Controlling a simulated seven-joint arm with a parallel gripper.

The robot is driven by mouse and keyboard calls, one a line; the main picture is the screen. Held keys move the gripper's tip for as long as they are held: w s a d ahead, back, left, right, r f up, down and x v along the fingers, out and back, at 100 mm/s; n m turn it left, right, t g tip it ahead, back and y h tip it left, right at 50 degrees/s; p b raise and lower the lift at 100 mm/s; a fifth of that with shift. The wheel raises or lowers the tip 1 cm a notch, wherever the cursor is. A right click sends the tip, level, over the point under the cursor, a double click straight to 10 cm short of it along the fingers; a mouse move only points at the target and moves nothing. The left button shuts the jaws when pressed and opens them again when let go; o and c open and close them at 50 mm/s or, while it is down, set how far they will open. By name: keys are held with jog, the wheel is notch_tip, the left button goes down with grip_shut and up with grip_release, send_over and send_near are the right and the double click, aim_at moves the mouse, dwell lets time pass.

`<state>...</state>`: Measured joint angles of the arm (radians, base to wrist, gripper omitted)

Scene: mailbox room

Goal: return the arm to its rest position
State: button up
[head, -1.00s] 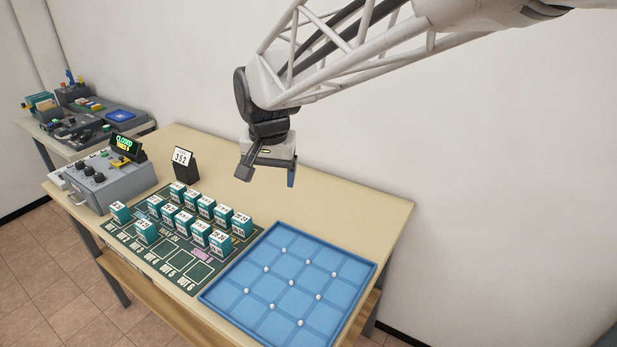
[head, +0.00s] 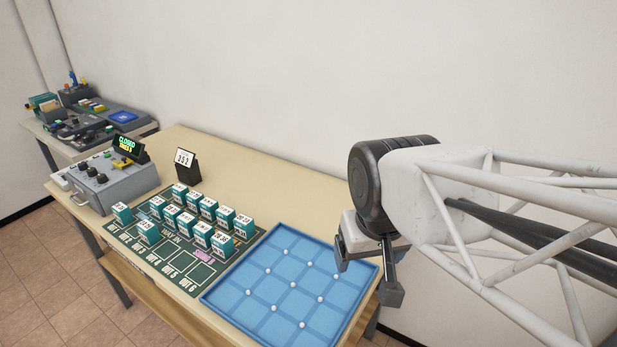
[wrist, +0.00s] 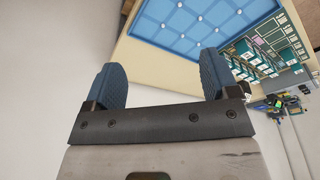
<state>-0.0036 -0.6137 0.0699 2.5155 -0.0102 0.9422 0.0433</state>
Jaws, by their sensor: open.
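My gripper (head: 368,272) is open and empty in the head view, in the air over the right edge of the blue tray and the table's right end. In the wrist view its two blue-padded fingers (wrist: 160,82) stand wide apart with nothing between them. My arm comes in from the right side of the head view.
A blue tray (head: 245,311) with several small white balls lies on the table (head: 275,190). Left of it, several teal boxes (head: 201,234) stand on a green mat (head: 152,263). A grey console (head: 118,187) with a "CLOSED" display and a "352" card (head: 185,158) stand farther back.

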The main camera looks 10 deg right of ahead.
jog(key=shift+s+d+f, duration=0.2)
jog(key=shift+s+f, duration=0.05)
jog(key=shift+s, duration=0.3)
